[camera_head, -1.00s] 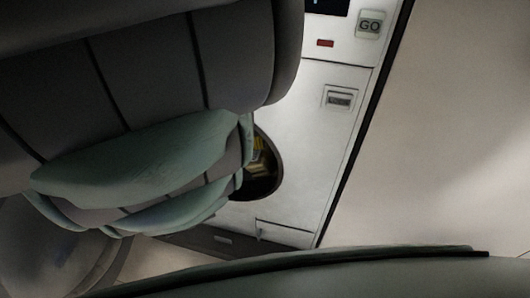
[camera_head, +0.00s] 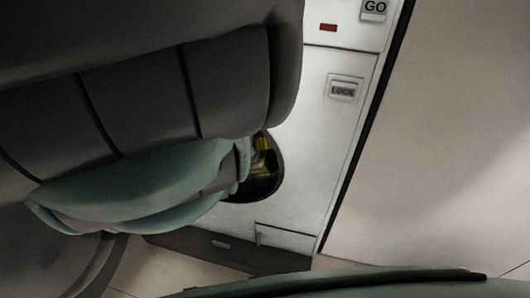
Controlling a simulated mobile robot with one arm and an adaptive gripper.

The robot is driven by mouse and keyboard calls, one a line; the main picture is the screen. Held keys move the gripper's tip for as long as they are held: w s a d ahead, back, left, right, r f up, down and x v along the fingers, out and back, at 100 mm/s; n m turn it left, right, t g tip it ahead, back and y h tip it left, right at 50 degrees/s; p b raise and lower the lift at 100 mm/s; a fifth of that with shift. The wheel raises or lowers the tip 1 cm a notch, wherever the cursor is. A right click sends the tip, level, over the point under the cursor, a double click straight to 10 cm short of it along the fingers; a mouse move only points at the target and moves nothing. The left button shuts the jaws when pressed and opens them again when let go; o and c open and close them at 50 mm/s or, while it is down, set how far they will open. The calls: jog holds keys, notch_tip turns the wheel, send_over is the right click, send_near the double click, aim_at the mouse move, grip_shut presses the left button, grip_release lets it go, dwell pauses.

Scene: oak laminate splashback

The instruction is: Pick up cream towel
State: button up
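I cannot make out a cream towel in this view. My gripper does not show either. Large dark grey and pale green parts of my own body fill the left and upper left and hide much of what lies behind them.
A white appliance front (camera_head: 310,150) stands behind, with a "GO" button (camera_head: 374,9), a "LOCK" latch (camera_head: 343,90) and a red mark (camera_head: 328,27). A dark round opening (camera_head: 262,180) holding something yellowish is partly hidden by my body. A plain beige wall (camera_head: 450,150) is at right.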

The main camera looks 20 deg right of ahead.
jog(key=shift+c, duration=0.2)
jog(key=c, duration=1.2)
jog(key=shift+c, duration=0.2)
